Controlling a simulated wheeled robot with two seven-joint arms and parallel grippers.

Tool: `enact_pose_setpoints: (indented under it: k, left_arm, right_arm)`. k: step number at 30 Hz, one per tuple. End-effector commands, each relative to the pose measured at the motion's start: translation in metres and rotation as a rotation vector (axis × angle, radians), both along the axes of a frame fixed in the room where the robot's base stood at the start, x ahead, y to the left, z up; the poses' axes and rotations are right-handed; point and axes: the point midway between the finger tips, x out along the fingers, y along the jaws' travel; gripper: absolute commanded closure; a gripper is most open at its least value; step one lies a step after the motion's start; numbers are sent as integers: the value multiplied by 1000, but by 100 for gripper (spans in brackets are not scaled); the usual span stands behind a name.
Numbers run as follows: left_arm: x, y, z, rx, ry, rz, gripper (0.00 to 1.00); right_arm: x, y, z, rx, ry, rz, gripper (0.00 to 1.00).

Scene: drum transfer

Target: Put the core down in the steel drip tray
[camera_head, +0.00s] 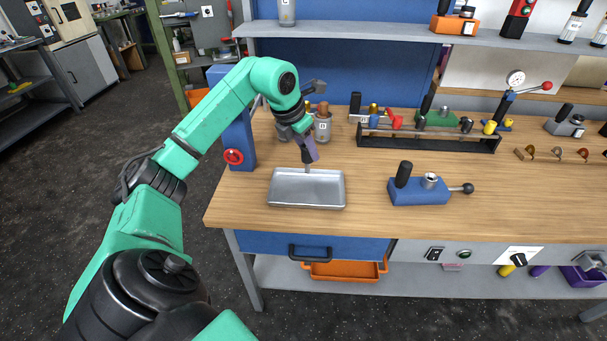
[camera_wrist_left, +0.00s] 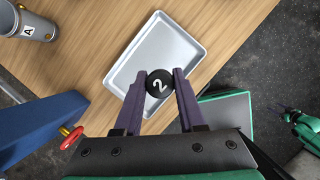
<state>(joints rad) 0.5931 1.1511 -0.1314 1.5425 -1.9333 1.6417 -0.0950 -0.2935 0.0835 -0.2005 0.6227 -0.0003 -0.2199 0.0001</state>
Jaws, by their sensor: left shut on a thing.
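My left gripper (camera_head: 311,152), with purple fingers, points down above the steel drip tray (camera_head: 275,195). The tray is empty as far as I see, and also shows in the left wrist view (camera_wrist_left: 155,50). I cannot tell whether the core's lower end touches the tray. My right gripper is not in view.
A blue fixture with a black knob (camera_head: 420,192) stands right of the tray. Metal canisters (camera_head: 323,128) stand behind it. A blue post with a red knob (camera_head: 234,156) is to its left. A black rack (camera_head: 430,142) is farther back. The wood between tray and fixture is clear.

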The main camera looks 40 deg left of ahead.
Motion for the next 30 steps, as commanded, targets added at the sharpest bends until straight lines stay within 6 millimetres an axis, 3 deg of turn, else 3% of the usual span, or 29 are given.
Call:
enact_pose_setpoints:
  k: [1,3,12,23,24,26,30]
  left_arm:
    - [-2,0,-19,-1,8,-1,100]
    - [-1,0,-36,0,4,0,100]
    - [-1,0,-86,-2,2,0,100]
    - [0,0,-95,1,-1,0,100]
    - [0,0,-95,1,-1,0,53]
    - [0,0,-94,0,-1,0,31]
    - [0,0,-94,0,-1,0,31]
  right_arm:
    - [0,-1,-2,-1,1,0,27]
    - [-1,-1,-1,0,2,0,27]
    - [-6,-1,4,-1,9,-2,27]
    - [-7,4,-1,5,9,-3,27]
    - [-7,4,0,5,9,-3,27]
    - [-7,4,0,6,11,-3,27]
    - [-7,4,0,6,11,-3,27]
